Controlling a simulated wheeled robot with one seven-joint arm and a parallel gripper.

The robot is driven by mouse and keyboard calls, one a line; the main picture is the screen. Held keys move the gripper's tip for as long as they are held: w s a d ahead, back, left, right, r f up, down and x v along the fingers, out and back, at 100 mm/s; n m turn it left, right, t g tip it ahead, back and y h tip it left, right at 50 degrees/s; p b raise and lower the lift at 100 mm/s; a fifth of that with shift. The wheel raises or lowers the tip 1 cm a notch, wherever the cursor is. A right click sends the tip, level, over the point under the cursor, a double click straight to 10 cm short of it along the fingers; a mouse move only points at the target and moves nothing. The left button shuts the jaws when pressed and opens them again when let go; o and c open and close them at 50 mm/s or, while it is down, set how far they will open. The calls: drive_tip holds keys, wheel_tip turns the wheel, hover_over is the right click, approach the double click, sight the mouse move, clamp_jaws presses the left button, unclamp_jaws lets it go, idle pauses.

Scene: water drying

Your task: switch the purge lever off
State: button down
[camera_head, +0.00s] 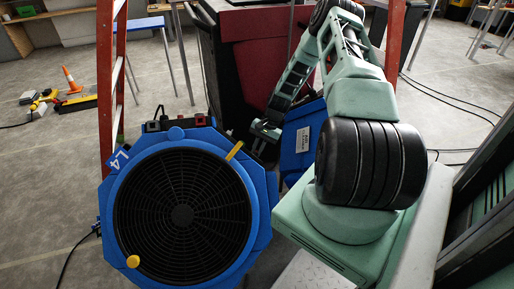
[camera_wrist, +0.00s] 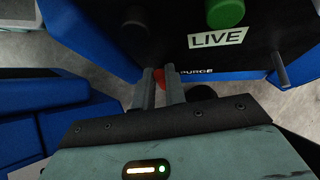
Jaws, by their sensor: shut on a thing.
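The wrist view shows a dark panel (camera_wrist: 140,45) on a blue housing, with a white LIVE label (camera_wrist: 217,38) and a small PURGE label (camera_wrist: 197,72). A small red part (camera_wrist: 160,78), seemingly the purge lever, shows beside the PURGE label, between the two fingers of my gripper (camera_wrist: 162,80). The fingers are close together on it and hide most of it, so its full shape and setting cannot be told. In the head view my gripper (camera_head: 262,138) is at the right of the blue fan unit (camera_head: 262,190); the lever cannot be made out there.
A green knob (camera_wrist: 225,12) stands above the LIVE label, and a dark post (camera_wrist: 279,68) stands to the right. A blue box (camera_head: 303,138) is right of my gripper. Red ladder rails (camera_head: 105,90) rise at left. Open floor (camera_head: 45,170) lies at left.

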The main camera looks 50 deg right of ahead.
drive_tip(key=shift+s+f+n+t, duration=0.15)
drive_tip(key=shift+s+n+t, duration=0.15)
drive_tip(key=shift+n+t, duration=0.2)
drive_tip(key=c, duration=1.5)
unclamp_jaws()
drive_tip(key=shift+d, duration=0.1)
drive_tip(key=shift+o, duration=0.2)
drive_tip(key=p+v, duration=0.3)
drive_tip(key=v, duration=1.4)
drive_tip(key=shift+p, duration=0.4)
drive_tip(key=shift+s+d, duration=0.1)
